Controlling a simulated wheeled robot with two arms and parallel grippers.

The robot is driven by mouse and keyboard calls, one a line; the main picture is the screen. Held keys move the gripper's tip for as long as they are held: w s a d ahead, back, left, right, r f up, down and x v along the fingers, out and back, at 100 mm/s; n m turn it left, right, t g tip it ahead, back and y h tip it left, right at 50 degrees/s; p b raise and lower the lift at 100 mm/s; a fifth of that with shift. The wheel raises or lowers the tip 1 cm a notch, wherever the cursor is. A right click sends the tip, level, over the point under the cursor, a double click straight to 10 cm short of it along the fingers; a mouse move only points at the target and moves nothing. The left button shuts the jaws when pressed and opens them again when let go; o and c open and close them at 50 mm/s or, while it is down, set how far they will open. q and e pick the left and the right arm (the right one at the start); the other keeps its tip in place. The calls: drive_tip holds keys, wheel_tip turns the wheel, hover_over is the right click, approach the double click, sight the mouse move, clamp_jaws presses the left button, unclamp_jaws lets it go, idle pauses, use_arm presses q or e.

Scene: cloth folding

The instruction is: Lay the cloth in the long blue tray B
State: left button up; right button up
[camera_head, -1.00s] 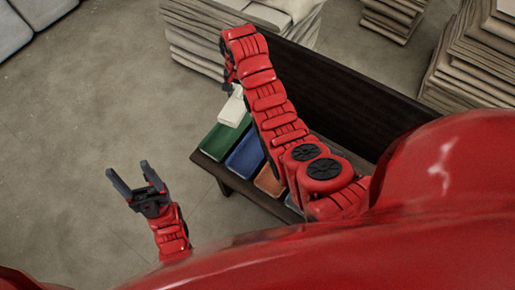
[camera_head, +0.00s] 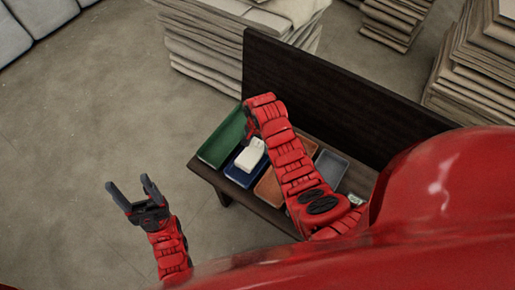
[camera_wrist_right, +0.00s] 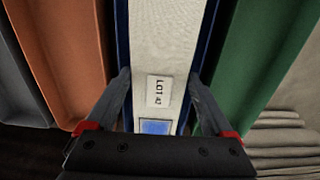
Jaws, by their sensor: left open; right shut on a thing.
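The white folded cloth (camera_head: 251,156) is over the blue tray (camera_head: 241,179) in the head view. My right gripper (camera_wrist_right: 158,76) is shut on the cloth, with one finger on each side; its jaws are hardly visible in the head view behind my arm. The wrist view shows the cloth (camera_wrist_right: 165,40) lengthwise between the blue tray's walls (camera_wrist_right: 122,40), with a "LOT 42" label and a blue patch. I cannot tell whether it touches the tray floor. My left gripper (camera_head: 133,186) is open and empty, left of the bench.
The green tray (camera_head: 221,140) is left of the blue one; the orange tray (camera_head: 270,188) and grey tray (camera_head: 331,168) are to the right. All sit on a dark bench with a tall back panel (camera_head: 330,85). Cloth stacks (camera_head: 215,50) stand behind.

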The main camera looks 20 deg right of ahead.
sight(257, 145)
wheel_tip(257, 145, down, 3)
drive_tip(key=shift+s+f, duration=0.1)
drive_tip(key=shift+f, duration=0.15)
drive_tip(key=shift+f, duration=0.15)
drive_tip(key=o, duration=1.2)
